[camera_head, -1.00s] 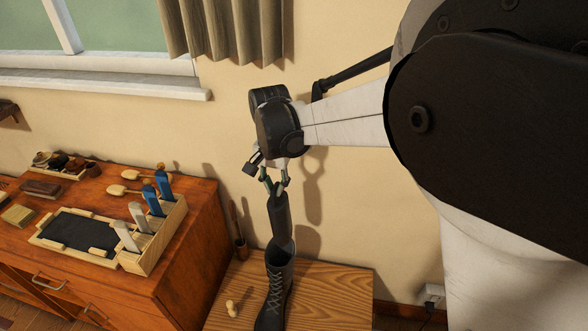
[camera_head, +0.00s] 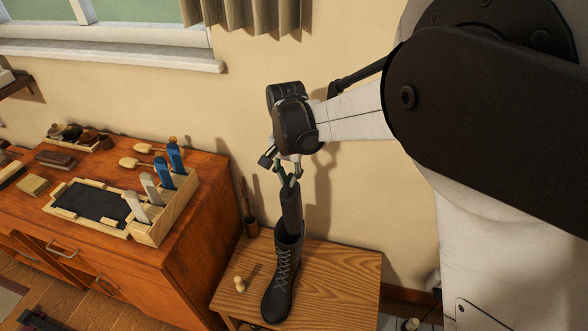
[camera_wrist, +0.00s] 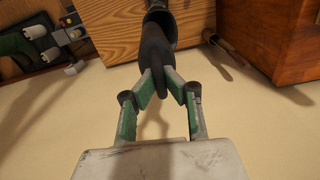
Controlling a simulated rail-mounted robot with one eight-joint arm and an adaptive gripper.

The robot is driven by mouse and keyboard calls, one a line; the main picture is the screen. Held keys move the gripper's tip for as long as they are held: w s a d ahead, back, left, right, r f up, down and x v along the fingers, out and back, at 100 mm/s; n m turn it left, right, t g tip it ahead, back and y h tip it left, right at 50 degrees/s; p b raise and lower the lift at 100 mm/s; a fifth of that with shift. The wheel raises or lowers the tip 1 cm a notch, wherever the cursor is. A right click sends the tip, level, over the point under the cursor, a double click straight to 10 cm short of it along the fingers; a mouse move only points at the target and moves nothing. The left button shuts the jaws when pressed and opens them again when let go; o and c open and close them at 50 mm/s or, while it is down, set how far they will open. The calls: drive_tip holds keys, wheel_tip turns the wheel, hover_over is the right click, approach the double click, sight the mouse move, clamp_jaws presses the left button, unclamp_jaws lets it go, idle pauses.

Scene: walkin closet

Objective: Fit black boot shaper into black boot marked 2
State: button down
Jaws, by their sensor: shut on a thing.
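The black boot (camera_head: 281,272) stands upright on the small wooden table, laces facing the left front. I cannot read a mark on it. My gripper (camera_head: 287,182) is above the boot, pointing down, shut on the upper end of the black boot shaper (camera_head: 291,208). The shaper hangs nearly upright, and its lower end is at the boot's opening, seemingly just inside; the depth is hard to tell. In the wrist view my fingers (camera_wrist: 166,82) pinch the shaper (camera_wrist: 154,52), and the dark boot opening (camera_wrist: 160,18) shows beyond it.
The small wooden table (camera_head: 340,275) has a pale wooden knob-like piece (camera_head: 239,284) left of the boot. A brown holder (camera_head: 251,227) stands at its back left. The wooden dresser (camera_head: 190,245) on the left carries a tray with upright blue and grey handles (camera_head: 175,157). The wall is close behind.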

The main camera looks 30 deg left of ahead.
sight(289, 195)
drive_tip(key=shift+f+b, duration=1.3)
drive_tip(key=shift+f, duration=2.3)
drive_tip(key=shift+f+b, duration=4.5)
drive_tip(key=shift+f, duration=1.3)
drive_tip(key=c, duration=1.3)
unclamp_jaws()
drive_tip(key=shift+o, duration=0.2)
drive_tip(key=shift+r, duration=0.1)
drive_tip(key=shift+r+p, duration=2.95)
drive_tip(key=shift+r, duration=3.95)
